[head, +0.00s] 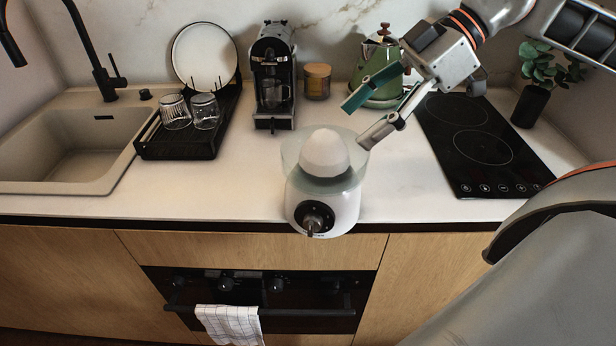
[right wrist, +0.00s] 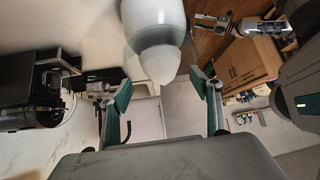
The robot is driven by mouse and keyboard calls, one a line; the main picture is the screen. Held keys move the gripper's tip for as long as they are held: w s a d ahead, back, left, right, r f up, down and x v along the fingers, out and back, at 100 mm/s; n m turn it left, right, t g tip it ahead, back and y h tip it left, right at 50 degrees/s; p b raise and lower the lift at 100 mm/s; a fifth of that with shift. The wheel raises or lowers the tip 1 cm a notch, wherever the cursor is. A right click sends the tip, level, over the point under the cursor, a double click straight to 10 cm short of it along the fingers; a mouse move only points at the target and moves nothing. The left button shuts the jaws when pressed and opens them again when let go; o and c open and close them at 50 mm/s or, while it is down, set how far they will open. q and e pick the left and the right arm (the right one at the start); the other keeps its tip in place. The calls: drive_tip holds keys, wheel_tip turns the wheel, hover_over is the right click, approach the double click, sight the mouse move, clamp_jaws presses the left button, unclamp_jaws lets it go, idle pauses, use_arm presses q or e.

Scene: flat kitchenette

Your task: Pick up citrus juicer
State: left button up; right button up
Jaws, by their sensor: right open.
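The citrus juicer (head: 325,208) stands upright on the counter near its front edge. It has a white body, a clear bowl, a white domed top and a dark front knob. My right gripper (head: 357,124) is open and empty, above and to the right of the juicer's top, apart from it. In the right wrist view the juicer (right wrist: 153,18) hangs into the picture from the top. Its dome lies beyond the open fingertips (right wrist: 160,86). What looks like my left gripper (right wrist: 212,22) shows small at upper right there; its jaws are unclear.
A coffee machine (head: 273,80), a candle jar (head: 317,82) and a green kettle (head: 378,72) stand behind. A black dish rack (head: 182,143) holds two glasses and a plate, beside the sink (head: 75,155). The black hob (head: 480,145) lies right. Counter beside the juicer is clear.

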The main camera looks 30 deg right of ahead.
sight(336, 145)
drive_tip(key=shift+a+f, duration=0.75)
drive_tip(key=shift+a, duration=0.05)
drive_tip(key=x, duration=0.4)
drive_tip(key=shift+w+f+p, duration=0.1)
drive_tip(key=shift+f+p, duration=0.15)
drive_tip(key=shift+p, duration=0.15)
drive_tip(key=shift+w+a+f, duration=0.25)
drive_tip(key=shift+f, duration=0.2)
drive_tip(key=c, duration=1.5)
use_arm(q)
drive_tip(key=shift+s+r, duration=0.2)
drive_tip(key=shift+r, duration=0.25)
use_arm(e)
drive_tip(key=shift+w+r, duration=0.1)
drive_tip(key=shift+r, duration=0.1)
drive_tip(key=shift+c, duration=0.8)
